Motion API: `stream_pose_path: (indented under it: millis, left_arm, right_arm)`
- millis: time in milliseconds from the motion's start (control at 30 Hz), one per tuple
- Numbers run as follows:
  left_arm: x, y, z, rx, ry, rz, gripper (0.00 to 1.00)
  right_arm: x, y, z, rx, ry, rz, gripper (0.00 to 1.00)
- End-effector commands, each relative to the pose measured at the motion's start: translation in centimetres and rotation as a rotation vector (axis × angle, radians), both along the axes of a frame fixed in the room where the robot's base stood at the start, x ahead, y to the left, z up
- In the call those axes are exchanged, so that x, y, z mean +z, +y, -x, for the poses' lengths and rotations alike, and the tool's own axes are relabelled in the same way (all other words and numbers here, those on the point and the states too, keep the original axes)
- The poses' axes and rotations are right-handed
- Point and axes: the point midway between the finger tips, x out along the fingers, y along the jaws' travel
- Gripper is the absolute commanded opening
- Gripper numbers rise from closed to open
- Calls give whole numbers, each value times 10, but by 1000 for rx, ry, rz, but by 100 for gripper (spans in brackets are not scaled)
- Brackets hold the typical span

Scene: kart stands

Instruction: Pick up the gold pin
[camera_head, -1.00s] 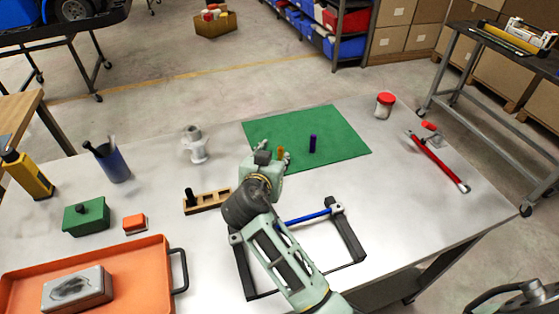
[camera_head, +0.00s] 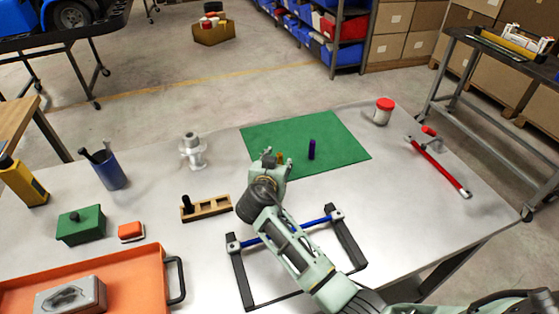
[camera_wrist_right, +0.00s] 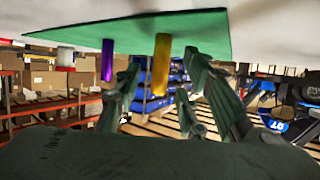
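The gold pin (camera_head: 279,157) stands upright on the green mat (camera_head: 335,140), partly hidden by my right gripper (camera_head: 278,162) in the head view. In the right wrist view, which looks upside down, the gold pin (camera_wrist_right: 161,62) shows between the spread fingers of the right gripper (camera_wrist_right: 160,85). The fingers are open, with gaps on both sides of the pin. A purple pin (camera_head: 312,149) stands to the right on the mat. It also shows in the wrist view (camera_wrist_right: 107,60), outside the fingers. My left gripper is not in view.
A wooden block with slots (camera_head: 215,206) holding a black pin (camera_head: 187,202) lies left of my arm. A black frame with a blue bar (camera_head: 262,237) lies under the arm. A red-lidded jar (camera_head: 383,111) and red tool (camera_head: 440,170) are right. The right mat is clear.

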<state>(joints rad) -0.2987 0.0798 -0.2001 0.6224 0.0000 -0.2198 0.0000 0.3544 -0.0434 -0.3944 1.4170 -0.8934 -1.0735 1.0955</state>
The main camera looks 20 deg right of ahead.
Motion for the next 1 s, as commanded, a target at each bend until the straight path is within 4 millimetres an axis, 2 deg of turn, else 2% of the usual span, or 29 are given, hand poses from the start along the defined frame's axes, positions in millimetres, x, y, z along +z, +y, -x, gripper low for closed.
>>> stream_pose_path:
  millis: [267, 700, 1000]
  left_arm:
    - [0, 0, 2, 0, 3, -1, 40]
    - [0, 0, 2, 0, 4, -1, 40]
    - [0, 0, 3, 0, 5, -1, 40]
  right_arm:
    - [-2, -2, -3, 0, 0, -1, 37]
    - [-2, -2, -2, 0, 0, -1, 0]
    - [-1, -2, -3, 0, 0, -1, 0]
